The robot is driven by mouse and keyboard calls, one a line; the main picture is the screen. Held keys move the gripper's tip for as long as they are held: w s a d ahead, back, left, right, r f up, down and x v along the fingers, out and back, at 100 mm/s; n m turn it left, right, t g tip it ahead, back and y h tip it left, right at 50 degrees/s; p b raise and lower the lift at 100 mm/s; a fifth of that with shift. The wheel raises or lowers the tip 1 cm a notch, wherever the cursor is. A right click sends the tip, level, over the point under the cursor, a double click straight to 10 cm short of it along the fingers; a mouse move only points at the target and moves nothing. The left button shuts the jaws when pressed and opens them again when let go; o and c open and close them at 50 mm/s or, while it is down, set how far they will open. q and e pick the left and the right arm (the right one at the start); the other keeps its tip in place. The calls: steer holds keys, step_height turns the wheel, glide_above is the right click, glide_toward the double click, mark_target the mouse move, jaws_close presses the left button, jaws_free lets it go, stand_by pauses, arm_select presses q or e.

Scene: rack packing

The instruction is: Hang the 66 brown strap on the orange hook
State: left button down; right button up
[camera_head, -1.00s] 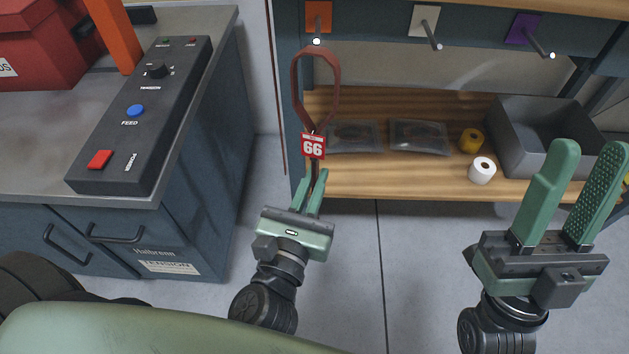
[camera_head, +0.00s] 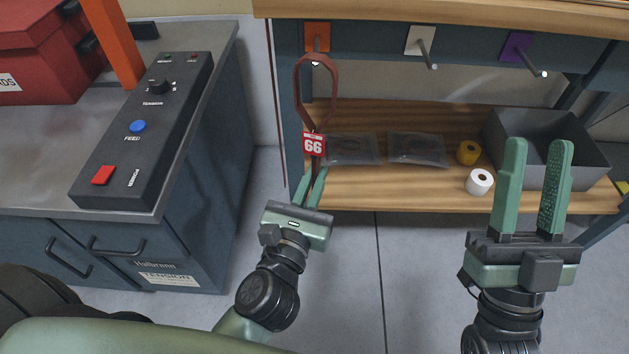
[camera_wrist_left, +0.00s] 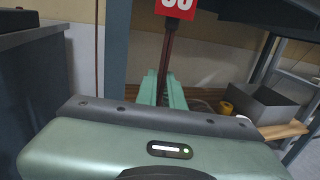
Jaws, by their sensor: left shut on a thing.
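The brown strap (camera_head: 298,92) is a loop standing upright with a red tag (camera_head: 313,145) marked 66 below the loop. My left gripper (camera_head: 311,188) is shut on the strap's lower end; the left wrist view shows the strap (camera_wrist_left: 168,55) rising from between the fingers (camera_wrist_left: 164,88). The orange hook is a peg on an orange plate (camera_head: 317,36) on the rack's upper rail. The peg's tip (camera_head: 315,63) shows within the top of the loop in the head view; whether the loop is around it or in front cannot be told. My right gripper (camera_head: 533,190) is open and empty.
A white-plated hook (camera_head: 421,41) and a purple-plated hook (camera_head: 517,46) are right of the orange one. The wooden shelf (camera_head: 400,187) below holds flat packets, yellow and white rolls and a grey bin (camera_head: 590,150). A workbench with a control panel stands left.

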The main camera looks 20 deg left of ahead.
arm_select(q)
steer(key=shift+w+a, duration=0.25)
steer(key=shift+w, duration=0.55)
steer(key=w, duration=0.1)
steer(key=w+f, duration=0.1)
steer(key=w+a+f, duration=0.1)
steer(key=w, duration=0.1)
steer(key=shift+a, duration=0.1)
arm_select(e)
steer(key=shift+w+a+f, duration=0.1)
steer(key=shift+w+f, duration=0.05)
steer(key=shift+w, duration=0.05)
stand_by(0.3)
arm_select(q)
steer(key=c, duration=1.5)
jaws_free()
steer(key=shift+o, duration=0.2)
arm_select(e)
steer(key=shift+w, duration=0.1)
